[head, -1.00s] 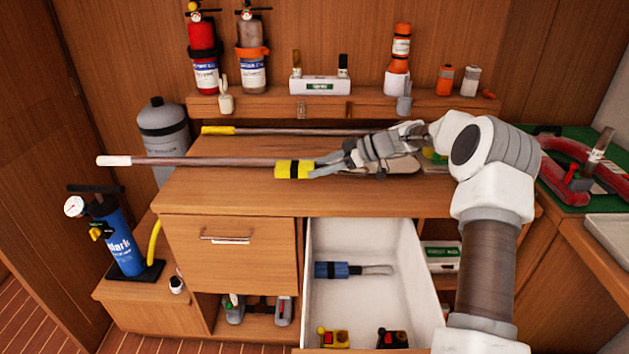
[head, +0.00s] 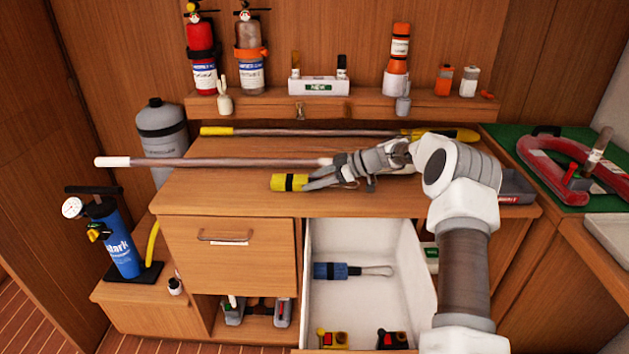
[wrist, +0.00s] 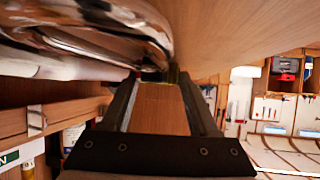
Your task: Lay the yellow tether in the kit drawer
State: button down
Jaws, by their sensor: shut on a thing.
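The yellow tether (head: 289,182), a coiled bundle with a black band, is at the tips of my gripper (head: 308,183), above the left-middle of the wooden counter top. My gripper is shut on it. In the wrist view only a small yellowish patch (wrist: 174,76) shows between the fingertips. The kit drawer (head: 365,308) is open, white inside, below and to the right of the tether. A blue coiled tether (head: 332,270) with a grey loop lies in it. Two small items, one yellow and red (head: 331,338), one black and red (head: 392,338), lie at its front.
Two long poles, one white-tipped (head: 215,162) and one yellow-ended (head: 290,132), run along the back of the counter (head: 225,203). A closed drawer (head: 230,262) is left of the open one. A blue pump (head: 118,245) stands at far left. The drawer's middle floor is clear.

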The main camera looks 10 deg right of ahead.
jog(key=shift+c, duration=0.7)
grip_release()
jog(key=shift+r, duration=0.1)
jog(key=p+v, duration=0.1)
jog(key=v, duration=1.1)
